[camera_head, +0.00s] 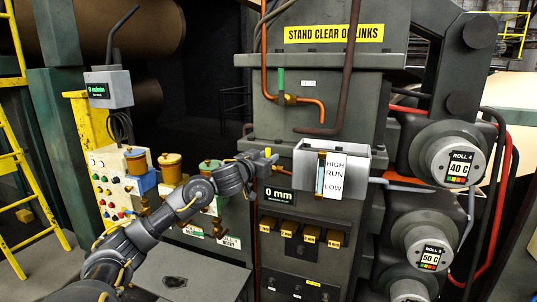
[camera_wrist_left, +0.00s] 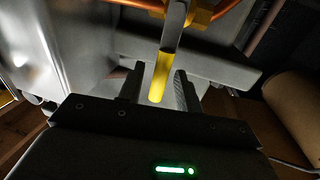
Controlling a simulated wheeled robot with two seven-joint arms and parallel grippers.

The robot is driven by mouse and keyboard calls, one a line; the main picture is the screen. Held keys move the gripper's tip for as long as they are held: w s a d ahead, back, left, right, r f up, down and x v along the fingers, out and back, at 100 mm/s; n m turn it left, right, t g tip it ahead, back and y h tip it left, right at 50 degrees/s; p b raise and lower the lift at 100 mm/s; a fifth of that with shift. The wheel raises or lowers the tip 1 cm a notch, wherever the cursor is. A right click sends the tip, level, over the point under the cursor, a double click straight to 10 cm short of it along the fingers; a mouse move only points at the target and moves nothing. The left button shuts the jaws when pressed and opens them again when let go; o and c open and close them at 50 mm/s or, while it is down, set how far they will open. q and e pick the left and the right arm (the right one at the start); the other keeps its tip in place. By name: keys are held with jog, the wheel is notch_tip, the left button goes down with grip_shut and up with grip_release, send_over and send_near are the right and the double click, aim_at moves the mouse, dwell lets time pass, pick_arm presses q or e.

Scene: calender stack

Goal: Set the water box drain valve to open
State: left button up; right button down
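The water box (camera_head: 297,168) is a grey metal box with a HIGH/RUN/LOW level gauge (camera_head: 332,175) on the machine front. A lever with a yellow grip (camera_wrist_left: 160,78), apparently the drain valve handle, hangs from a brass-coloured fitting (camera_wrist_left: 200,14) in the left wrist view. In the head view only a small yellow tip (camera_head: 268,152) shows by my gripper. My left gripper (camera_head: 266,161) is just left of the box. Its fingers (camera_wrist_left: 158,90) are apart, on either side of the grip in the wrist view, with gaps visible. Contact cannot be told. My right gripper is not in view.
Another valve with a green handle (camera_head: 281,78) sits on an orange pipe above. A "0 mm" display (camera_head: 279,195) is below my gripper. Rolls marked 40 C (camera_head: 459,168) and 50 C (camera_head: 431,257) are at right. A button panel (camera_head: 112,180) stands at left.

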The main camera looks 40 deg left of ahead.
pick_arm(q)
jog(key=shift+w, duration=0.45)
grip_shut()
